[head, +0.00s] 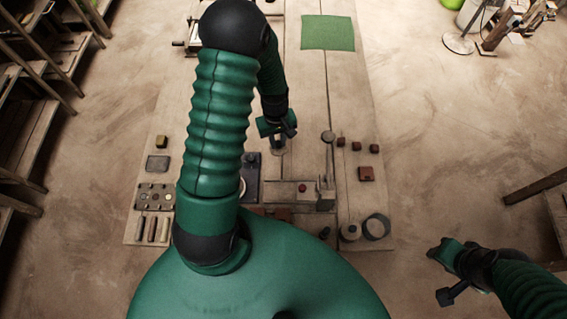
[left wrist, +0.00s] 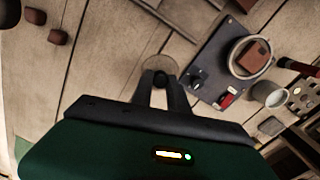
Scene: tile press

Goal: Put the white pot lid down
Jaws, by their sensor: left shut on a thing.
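My left gripper (head: 279,138) is over the middle of the workbench. In the left wrist view its two fingers (left wrist: 159,88) are closed around the dark knob of the pot lid (left wrist: 158,64). The lid is a pale round disc that looks beige here, partly hidden by the fingers. I cannot tell whether it touches the bench. A small whitish pot or cup (left wrist: 268,94) stands to the right in the left wrist view. My right gripper (head: 446,272) is off the bench at the lower right, empty as far as I see; its finger opening is unclear.
A dark plate (left wrist: 215,62) carries a pale ring with a brown block in it. The workbench (head: 300,100) has bare boards around my left gripper. A green mat (head: 328,33) lies at the far end.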

